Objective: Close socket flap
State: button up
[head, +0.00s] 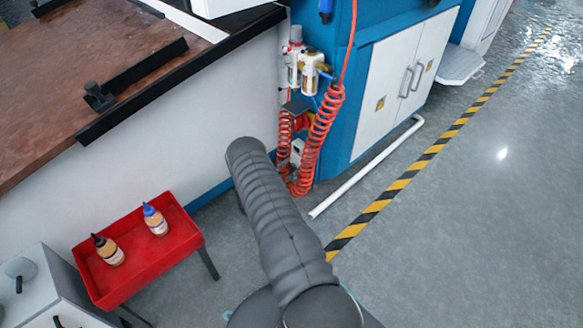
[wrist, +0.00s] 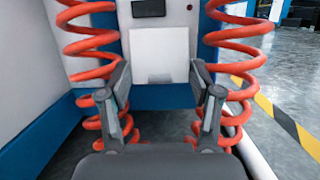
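My gripper (wrist: 160,84) is open in the wrist view, with a finger on each side and nothing held between them. Beyond the fingers is a flat white square panel (wrist: 160,50), which looks like the socket flap, though I cannot tell for sure or read its angle. A small white box (head: 297,152) shows between the orange coils in the head view, partly hidden by a coil.
Orange coiled hoses (head: 322,130) hang close on both sides, also in the wrist view (wrist: 240,45). A white pipe (head: 367,168) lies on the floor by the blue cabinet (head: 345,120). A red tray table (head: 180,240) with two bottles stands left. Floor to the right is clear.

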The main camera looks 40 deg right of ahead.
jog(key=o, duration=0.3)
jog(key=v, duration=1.2)
